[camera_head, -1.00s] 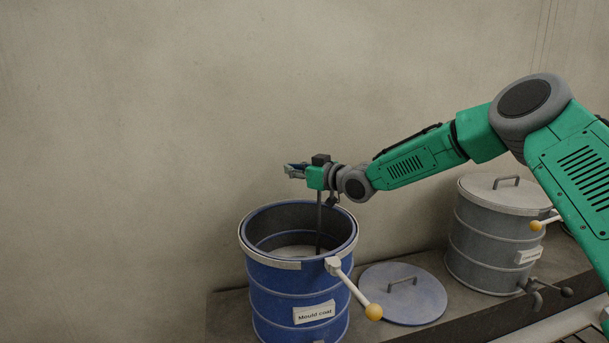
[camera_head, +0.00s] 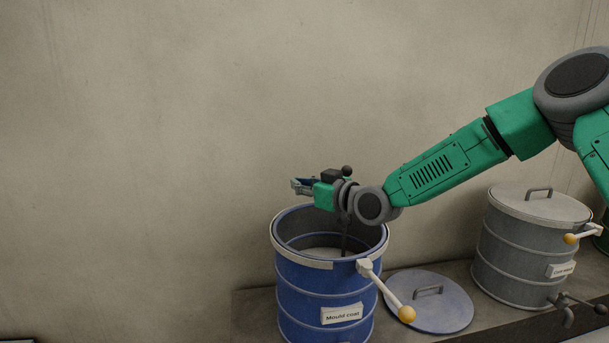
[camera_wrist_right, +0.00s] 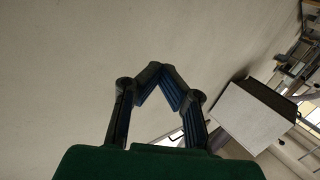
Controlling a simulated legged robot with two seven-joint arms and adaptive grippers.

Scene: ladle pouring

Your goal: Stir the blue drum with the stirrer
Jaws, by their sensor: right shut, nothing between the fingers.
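The blue drum (camera_head: 325,290), labelled "Mould coat", stands open with pale contents inside. The stirrer (camera_head: 345,238) shows as a dark rod in the drum's mouth; its lower end is hidden. A dark knob (camera_head: 347,170) shows above my right wrist; I cannot tell whether it is the stirrer's top. My right gripper (camera_head: 297,186) is above the drum's left rim, pointing left, shut and empty. In the right wrist view its fingertips (camera_wrist_right: 161,69) meet with nothing between them. My right wrist hides part of the rod; I cannot tell whether they touch. My left gripper is not in view.
A blue-grey lid (camera_head: 440,312) lies on the shelf (camera_head: 258,300) right of the drum. A grey lidded drum (camera_head: 518,245) stands farther right. A white handle with a yellow knob (camera_head: 407,314) juts from the blue drum's front. The wall is behind.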

